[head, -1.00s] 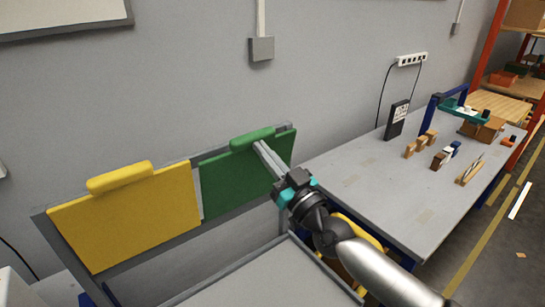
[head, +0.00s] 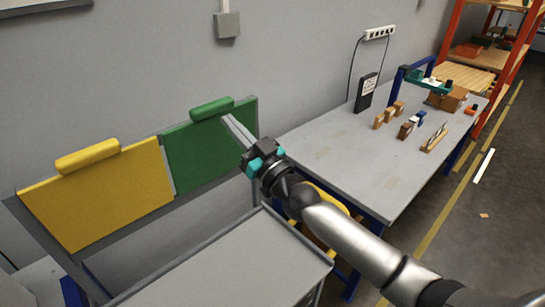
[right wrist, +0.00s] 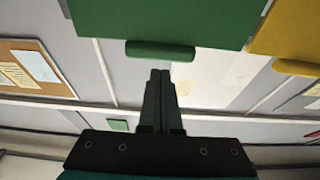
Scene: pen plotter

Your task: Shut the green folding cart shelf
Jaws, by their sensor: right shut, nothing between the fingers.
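The green shelf panel (head: 205,152) stands upright at the back of the grey cart, right of the yellow panel (head: 98,197). Its rounded green handle (head: 212,108) is along the top edge. My right gripper (head: 228,119) is shut and empty, with its fingertips in front of the panel's upper right part, just below and right of the handle. I cannot tell whether they touch it. In the right wrist view, the shut fingers (right wrist: 160,74) point at the green handle (right wrist: 160,50), with the green panel (right wrist: 165,20) beyond. My left gripper is out of view.
The cart's grey top (head: 235,265) is bare in front of the panels. A grey workbench (head: 350,165) with small wooden blocks and a black box (head: 366,92) stands to the right. The wall is close behind the cart.

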